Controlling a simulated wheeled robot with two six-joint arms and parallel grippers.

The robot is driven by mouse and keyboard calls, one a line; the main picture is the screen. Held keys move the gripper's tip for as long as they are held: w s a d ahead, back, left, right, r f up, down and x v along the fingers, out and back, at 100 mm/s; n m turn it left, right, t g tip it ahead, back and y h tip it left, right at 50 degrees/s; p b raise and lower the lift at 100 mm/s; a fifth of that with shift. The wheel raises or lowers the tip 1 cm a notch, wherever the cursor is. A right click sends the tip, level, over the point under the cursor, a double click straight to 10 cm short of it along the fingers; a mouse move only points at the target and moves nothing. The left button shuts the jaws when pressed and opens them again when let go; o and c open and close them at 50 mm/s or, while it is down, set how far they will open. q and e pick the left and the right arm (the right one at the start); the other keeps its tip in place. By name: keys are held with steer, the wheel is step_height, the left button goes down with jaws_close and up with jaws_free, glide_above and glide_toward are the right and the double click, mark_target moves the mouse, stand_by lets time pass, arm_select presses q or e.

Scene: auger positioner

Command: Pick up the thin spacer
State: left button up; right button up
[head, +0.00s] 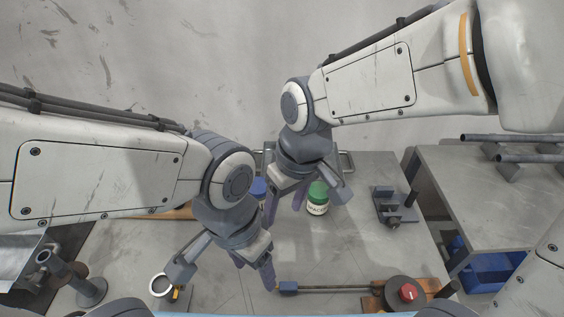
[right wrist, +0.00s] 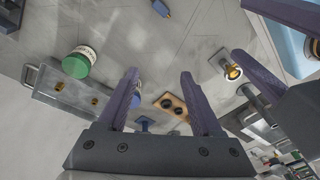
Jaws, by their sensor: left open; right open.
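No part can be told for certain as the thin spacer. Two small brass-coloured pieces, a left one (right wrist: 59,87) and a right one (right wrist: 95,101), lie in a grey tray (right wrist: 40,93) in the right wrist view; their thickness cannot be judged. A green-lidded jar (head: 317,198), its label only partly readable, stands on the table and also shows in the right wrist view (right wrist: 78,63). My right gripper (head: 284,206) is open and empty above the table, left of the jar. My left gripper (head: 254,274) is open and empty, lower in the head view near the front.
A blue-topped container (head: 258,187) is partly hidden behind my right gripper. A wooden block with dark holes (right wrist: 172,107) lies beyond it. A rod with a blue end (head: 288,288) runs to a dark round part with a red knob (head: 408,293). A white ring (head: 160,285) stands front left.

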steer(key=w+f+t+b, duration=0.1)
steer(key=w+f, duration=0.5)
steer(key=w, duration=0.6)
steer(key=w+d+f+t+b, duration=0.1)
steer(key=w+f+b, duration=0.2)
steer(key=w+f, duration=0.4)
steer(key=w+f+y+b, duration=0.1)
steer(key=w+f, duration=0.6)
steer(key=w, duration=1)
steer(key=shift+w+d+f+t+b, duration=0.15)
steer(key=shift+w+d+t+b, duration=0.15)
steer(key=shift+t+b, duration=0.15)
steer(key=shift+w+a+p+x, duration=0.15)
steer(key=shift+p+x, duration=0.3)
steer(key=shift+x, duration=0.9)
steer(key=shift+w+a+p+x, duration=0.15)
steer(key=shift+p+x, duration=0.3)
steer(key=shift+x, duration=0.95)
arm_select(q)
step_height(320, 180, down, 6)
steer(key=shift+r, duration=0.2)
arm_select(e)
jaws_close()
